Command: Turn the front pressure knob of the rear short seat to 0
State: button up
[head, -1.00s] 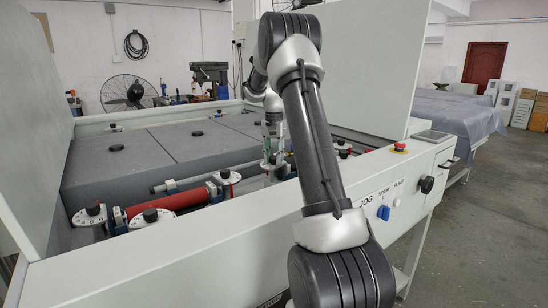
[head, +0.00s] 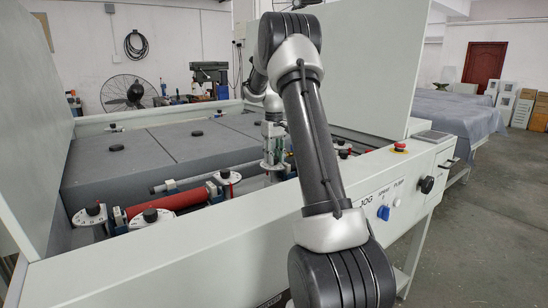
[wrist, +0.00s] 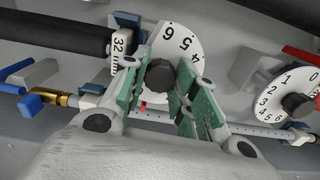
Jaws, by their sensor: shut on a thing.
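The knob's pointer cannot be made out, and the fingers cover part of the dial. In the head view my gripper (head: 271,165) points down inside the machine, behind the front panel; the knob is hidden there.
A second numbered dial (wrist: 285,92) with a dark knob lies to the right in the wrist view. A dark roller (wrist: 55,37) lies at upper left, beside a block marked 32. In the head view a red roller (head: 180,200) and more dials stand to the left of my gripper.

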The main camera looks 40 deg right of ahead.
jog(key=shift+r+n, duration=0.1)
jog(key=shift+n, duration=1.9)
jog(key=o, duration=1)
notch_tip(320, 180, up, 12)
